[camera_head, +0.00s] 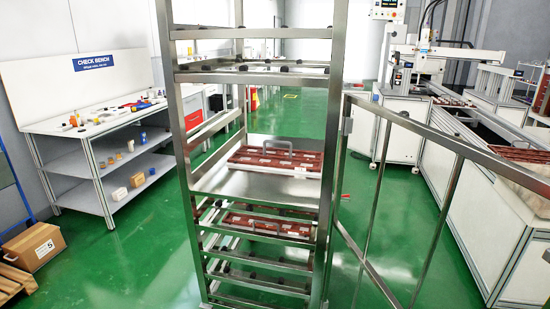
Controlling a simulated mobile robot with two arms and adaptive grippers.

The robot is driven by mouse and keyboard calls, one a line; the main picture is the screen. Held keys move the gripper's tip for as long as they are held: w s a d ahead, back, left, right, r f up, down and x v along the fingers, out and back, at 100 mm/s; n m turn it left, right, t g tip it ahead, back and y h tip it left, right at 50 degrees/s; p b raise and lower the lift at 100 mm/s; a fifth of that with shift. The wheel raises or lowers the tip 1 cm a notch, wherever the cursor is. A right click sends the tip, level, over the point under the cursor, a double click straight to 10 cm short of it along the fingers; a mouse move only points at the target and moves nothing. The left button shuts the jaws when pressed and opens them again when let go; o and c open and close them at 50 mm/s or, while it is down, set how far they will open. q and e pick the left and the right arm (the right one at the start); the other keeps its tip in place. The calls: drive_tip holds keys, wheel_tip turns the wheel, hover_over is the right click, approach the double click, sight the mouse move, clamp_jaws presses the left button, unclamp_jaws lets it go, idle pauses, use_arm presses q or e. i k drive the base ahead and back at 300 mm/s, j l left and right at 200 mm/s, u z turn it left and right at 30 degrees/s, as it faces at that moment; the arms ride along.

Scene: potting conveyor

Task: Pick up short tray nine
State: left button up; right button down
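A steel rack (334,140) stands upright in the middle of the view. A reddish-brown short tray (275,159) with a grey arched handle lies on a flat steel shelf at the rack's mid height. A second reddish-brown tray (268,223), also with a handle, lies on a lower level and is partly hidden by the rack's bars. I can read no number on either tray, so I cannot tell which is tray nine. Neither of my grippers is in view.
A steel rail frame (425,133) joins the rack's right side. A white check bench (100,122) with small items stands left, a cardboard box (35,246) on a pallet below. White conveyor machinery (480,190) fills the right. Green floor (130,255) is free left of the rack.

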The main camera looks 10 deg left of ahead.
sight(290, 160)
drive_tip(key=i+j+z, duration=0.15)
drive_tip(key=i+j, duration=0.15)
drive_tip(key=i+j+z, duration=0.15)
drive_tip(key=i+j, duration=0.15)
drive_tip(key=j, duration=0.2)
drive_tip(key=i+j+z, duration=0.1)
drive_tip(key=i+j, duration=0.15)
drive_tip(key=j, duration=0.15)
